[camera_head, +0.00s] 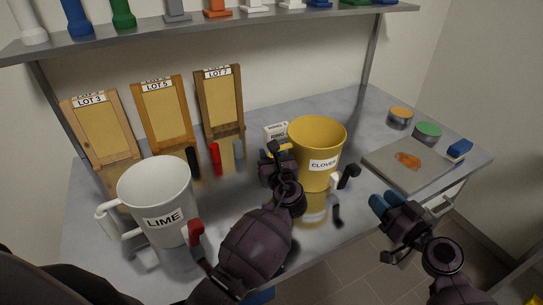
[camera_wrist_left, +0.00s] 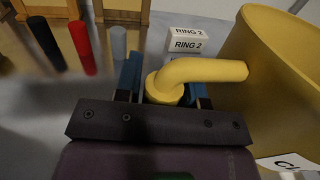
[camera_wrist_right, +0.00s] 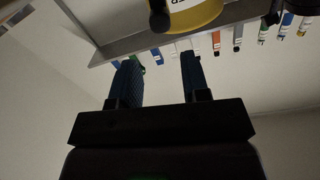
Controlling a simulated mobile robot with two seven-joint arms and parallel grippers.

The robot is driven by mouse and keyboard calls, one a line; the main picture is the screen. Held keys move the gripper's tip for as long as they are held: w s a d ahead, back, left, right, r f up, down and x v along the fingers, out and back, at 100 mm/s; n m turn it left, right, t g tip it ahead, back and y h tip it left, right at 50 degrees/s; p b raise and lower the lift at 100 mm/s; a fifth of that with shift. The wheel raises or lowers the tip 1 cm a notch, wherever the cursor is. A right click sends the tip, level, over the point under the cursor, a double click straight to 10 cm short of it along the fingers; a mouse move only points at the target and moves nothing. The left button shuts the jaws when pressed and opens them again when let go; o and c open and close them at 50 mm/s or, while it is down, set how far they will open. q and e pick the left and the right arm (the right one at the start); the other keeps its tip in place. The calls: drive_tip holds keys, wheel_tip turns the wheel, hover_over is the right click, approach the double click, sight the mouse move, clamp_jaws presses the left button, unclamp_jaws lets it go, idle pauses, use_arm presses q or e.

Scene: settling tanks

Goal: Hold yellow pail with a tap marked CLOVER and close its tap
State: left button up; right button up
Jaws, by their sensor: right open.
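The yellow pail (camera_head: 314,142) marked CLOVER stands upright on the grey table. Its tap (camera_head: 348,174) is on the front right side, with a pale body and a black lever pointing out and up to the right. My left gripper (camera_head: 279,152) is at the pail's left side. In the left wrist view its blue fingers (camera_wrist_left: 164,92) straddle the pail's yellow handle (camera_wrist_left: 205,72); whether they press on it I cannot tell. My right gripper (camera_head: 384,208) is open and empty, in front of the table edge, below and right of the tap.
A white pail (camera_head: 158,193) marked LIME, with a red-levered tap, stands left. A RING box (camera_head: 277,131) stands behind the yellow pail. A grey board (camera_head: 408,164) and small tins (camera_head: 428,131) lie right. Framed boards (camera_head: 163,112) line the back, under a shelf (camera_head: 230,21).

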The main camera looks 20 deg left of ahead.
use_arm(q)
drive_tip(key=c, duration=0.6)
clamp_jaws()
use_arm(e)
drive_tip(key=c, duration=0.6)
drive_tip(key=shift+a+r, duration=0.2)
drive_tip(key=shift+a, duration=0.15)
clamp_jaws()
drive_tip(key=n+g, duration=0.6)
drive_tip(key=n, duration=0.3)
approach(300, 149)
drive_tip(key=s+a+n+g+h, duration=0.1)
drive_tip(key=s+a+n+h, duration=0.1)
drive_tip(key=a+n+h, duration=0.55)
drive_tip(key=s+d+r+n+t+h, duration=0.1)
drive_tip(key=s+d+r+n+h, duration=0.2)
drive_tip(key=h, duration=0.8)
drive_tip(key=shift+d+r+n+t, duration=0.4)
drive_tip(key=shift+d+r+n, duration=0.1)
drive_tip(key=shift+d, duration=0.15)
